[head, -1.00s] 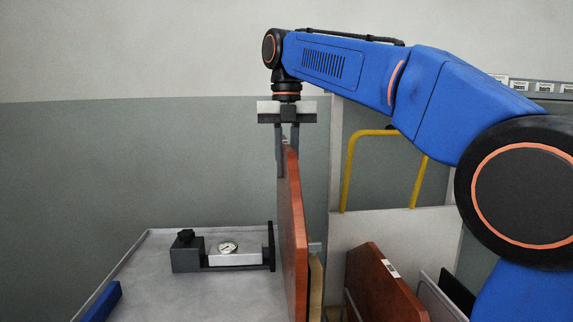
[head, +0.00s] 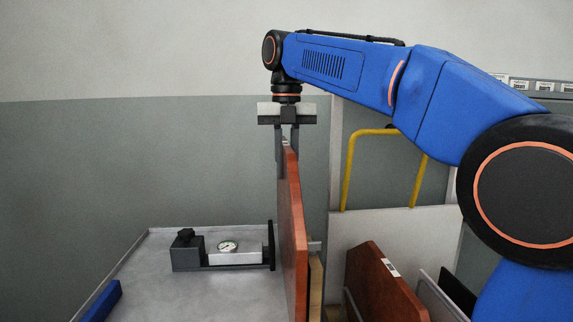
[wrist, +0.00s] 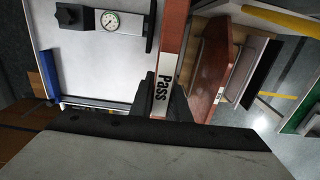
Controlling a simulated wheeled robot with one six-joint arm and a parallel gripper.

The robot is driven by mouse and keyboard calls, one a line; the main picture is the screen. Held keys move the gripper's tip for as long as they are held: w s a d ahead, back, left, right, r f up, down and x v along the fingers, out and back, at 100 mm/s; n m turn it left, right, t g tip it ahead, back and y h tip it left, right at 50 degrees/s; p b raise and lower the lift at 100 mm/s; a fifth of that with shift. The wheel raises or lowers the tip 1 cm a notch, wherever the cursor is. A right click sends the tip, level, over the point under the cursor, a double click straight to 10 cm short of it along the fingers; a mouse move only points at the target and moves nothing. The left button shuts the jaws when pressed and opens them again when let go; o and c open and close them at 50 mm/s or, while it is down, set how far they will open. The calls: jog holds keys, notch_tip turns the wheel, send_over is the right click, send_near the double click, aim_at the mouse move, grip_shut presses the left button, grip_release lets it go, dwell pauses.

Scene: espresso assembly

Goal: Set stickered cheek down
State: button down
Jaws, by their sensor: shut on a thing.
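A reddish-brown wooden cheek panel (head: 293,230) hangs upright, edge-on, below my gripper (head: 287,140). My gripper is shut on its top edge. In the wrist view the same cheek (wrist: 172,45) has a white sticker (wrist: 161,90) reading "Pass" on its edge, right at my fingers (wrist: 160,100). In the head view the cheek stands at the right side of the grey tray-like table (head: 150,275), close to the clamp's end plate. Its lower end is cut off by the picture, so I cannot tell whether it touches anything below.
A clamp with a round gauge (head: 228,247) lies on the table left of the cheek. A blue bar (head: 101,303) is at the table's left. Another stickered brown panel (head: 380,285) stands in a rack at right. A yellow-handled cart (head: 385,225) is behind.

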jog(key=shift+f, duration=0.3)
jog(key=c, duration=1.6)
grip_release()
